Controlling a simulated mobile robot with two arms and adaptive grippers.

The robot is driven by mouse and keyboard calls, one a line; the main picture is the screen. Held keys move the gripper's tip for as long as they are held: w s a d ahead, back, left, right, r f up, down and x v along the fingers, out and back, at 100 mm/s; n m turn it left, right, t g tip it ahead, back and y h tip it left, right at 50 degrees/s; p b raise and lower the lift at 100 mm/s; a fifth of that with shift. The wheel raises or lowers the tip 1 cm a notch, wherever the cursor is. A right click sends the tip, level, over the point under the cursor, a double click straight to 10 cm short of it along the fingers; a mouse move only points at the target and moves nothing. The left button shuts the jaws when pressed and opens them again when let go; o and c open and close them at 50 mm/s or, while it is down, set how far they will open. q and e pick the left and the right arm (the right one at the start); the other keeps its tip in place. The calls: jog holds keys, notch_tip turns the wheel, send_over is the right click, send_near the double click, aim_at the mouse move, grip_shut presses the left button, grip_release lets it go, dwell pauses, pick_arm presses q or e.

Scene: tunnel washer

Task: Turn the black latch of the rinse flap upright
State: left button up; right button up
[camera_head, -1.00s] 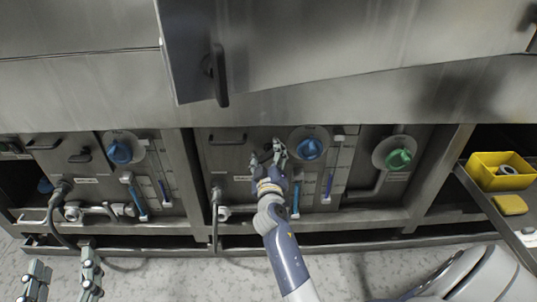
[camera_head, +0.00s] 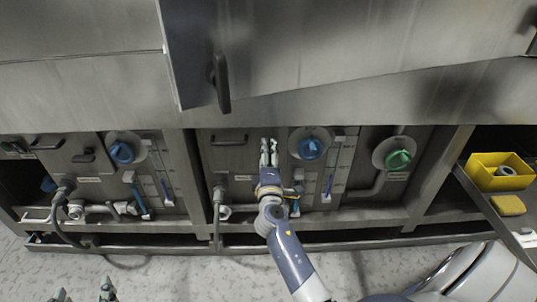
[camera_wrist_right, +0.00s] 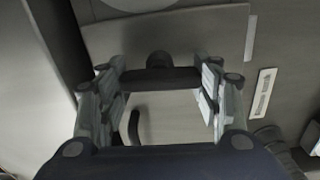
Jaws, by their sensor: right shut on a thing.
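The black latch (camera_wrist_right: 160,78) shows in the right wrist view as a bar in front of a round black pivot on the grey flap (camera_head: 228,158). It spans the gap between my right gripper's fingertips. The bar lies across the flap's black pull handle (camera_wrist_right: 134,128), which is level in the head view (camera_head: 229,140), so the latch stands about upright. My right gripper (camera_head: 269,148) is shut on the latch and hides it in the head view. My left gripper (camera_head: 84,292) is open and empty at the bottom left, only its fingertips showing.
A blue dial (camera_head: 310,148) is close on the right of my right gripper, and a green dial (camera_head: 398,159) is further right. A similar panel with a black latch (camera_head: 83,156) is on the left. A large steel door (camera_head: 350,45) with a black handle hangs above.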

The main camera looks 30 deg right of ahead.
pick_arm(q)
jog(key=shift+s+a+f+g, duration=0.15)
jog(key=shift+s+f+g, duration=0.15)
jog(key=shift+f, duration=0.25)
pick_arm(e)
jog(key=shift+n, duration=0.5)
pick_arm(q)
jog(key=shift+w, duration=0.1)
pick_arm(e)
jog(key=o, duration=1.1)
jog(key=v, duration=1.2)
